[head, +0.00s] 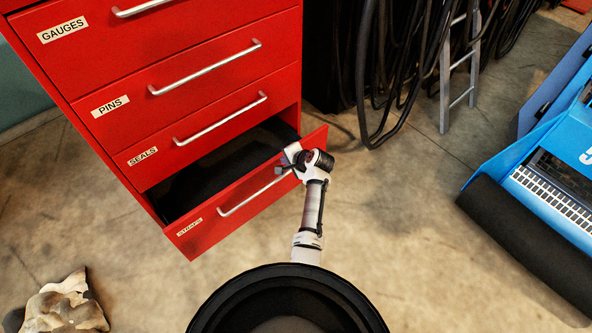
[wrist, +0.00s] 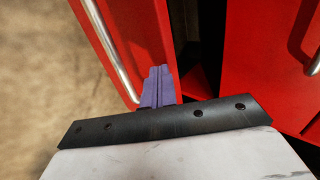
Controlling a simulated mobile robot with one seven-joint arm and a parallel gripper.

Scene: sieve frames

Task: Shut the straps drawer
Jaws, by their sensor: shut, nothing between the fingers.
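The red cabinet (head: 190,60) stands at the upper left in the head view. Its bottom drawer, the straps drawer (head: 245,210), is pulled out, with its label at the front's left end and a silver handle (head: 255,193) along it. The dark inside shows behind the front. My gripper (head: 284,167) is at the right part of the drawer front, near the handle's right end. In the wrist view its purple fingers (wrist: 157,86) are together and empty, over the red drawer front (wrist: 140,40), beside the handle (wrist: 110,50). I cannot tell whether they touch it.
The gauges, pins and seals drawers above look shut. Black hoses (head: 385,70) and a ladder (head: 460,70) stand right of the cabinet. A blue machine with a black roller (head: 525,245) is at the right. A crumpled cloth (head: 62,305) lies lower left. The floor between is clear.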

